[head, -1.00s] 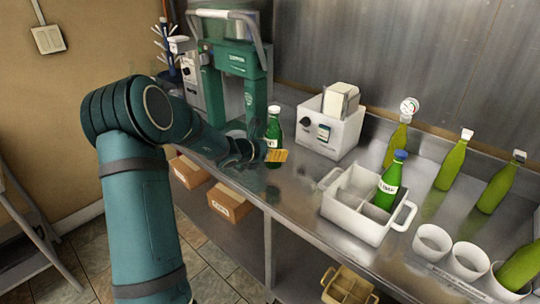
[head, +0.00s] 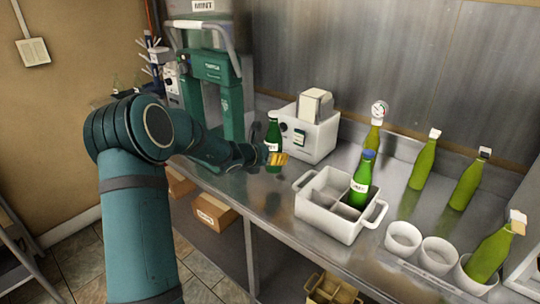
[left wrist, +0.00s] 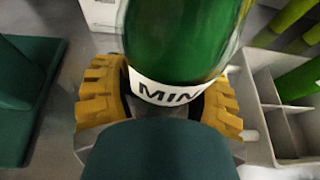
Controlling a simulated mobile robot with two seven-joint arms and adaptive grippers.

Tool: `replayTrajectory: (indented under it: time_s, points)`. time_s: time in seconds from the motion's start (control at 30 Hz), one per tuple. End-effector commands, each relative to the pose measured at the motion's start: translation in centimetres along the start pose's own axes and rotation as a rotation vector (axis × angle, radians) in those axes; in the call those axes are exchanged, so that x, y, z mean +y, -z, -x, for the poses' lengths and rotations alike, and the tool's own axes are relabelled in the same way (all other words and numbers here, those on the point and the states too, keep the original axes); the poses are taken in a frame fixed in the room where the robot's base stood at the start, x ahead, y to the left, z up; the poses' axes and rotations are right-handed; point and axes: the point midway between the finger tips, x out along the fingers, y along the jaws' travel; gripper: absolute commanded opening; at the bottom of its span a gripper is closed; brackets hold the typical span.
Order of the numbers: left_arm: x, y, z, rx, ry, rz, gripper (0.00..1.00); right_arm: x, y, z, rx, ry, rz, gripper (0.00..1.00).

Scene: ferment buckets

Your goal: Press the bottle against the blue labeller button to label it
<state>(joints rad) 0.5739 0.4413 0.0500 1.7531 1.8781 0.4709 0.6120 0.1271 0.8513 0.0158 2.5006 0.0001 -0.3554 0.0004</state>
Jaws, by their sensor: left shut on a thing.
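My left gripper (head: 277,158) is shut on a green bottle (head: 273,132) and holds it upright by its lower part. In the left wrist view the bottle (left wrist: 180,40) sits between the yellow finger pads, and a white label reading "MIN" shows, partly hidden. The labeller looks to be the white box (head: 322,140) with a black knob, a small green-and-white panel and a white roll on top. It stands just right of and behind the bottle; I cannot tell whether they touch. I cannot make out a blue button. My right gripper is not in view.
A white divided crate (head: 325,222) holds a blue-capped green bottle (head: 361,181). White cups (head: 403,238) and several yellow-green bottles (head: 423,163) stand to the right. A green machine (head: 212,75) stands at the back left. Bare steel counter (head: 272,198) lies in front of the gripper.

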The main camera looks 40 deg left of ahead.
Motion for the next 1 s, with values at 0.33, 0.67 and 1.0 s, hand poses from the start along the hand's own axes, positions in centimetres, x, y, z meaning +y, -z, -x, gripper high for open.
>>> replayTrajectory:
  time_s: [0.33, 0.67, 1.0]
  points:
    - [0.0, -1.8, -3.3, -0.003, 0.003, -0.001, 0.18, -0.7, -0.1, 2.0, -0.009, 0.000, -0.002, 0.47]
    - [0.2, -3.0, -6.4, -0.004, 0.002, -0.001, 0.18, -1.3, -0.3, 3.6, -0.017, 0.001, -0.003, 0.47]
    - [0.4, -4.0, -8.7, -0.004, 0.002, -0.002, 0.18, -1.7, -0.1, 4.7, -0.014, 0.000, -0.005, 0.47]
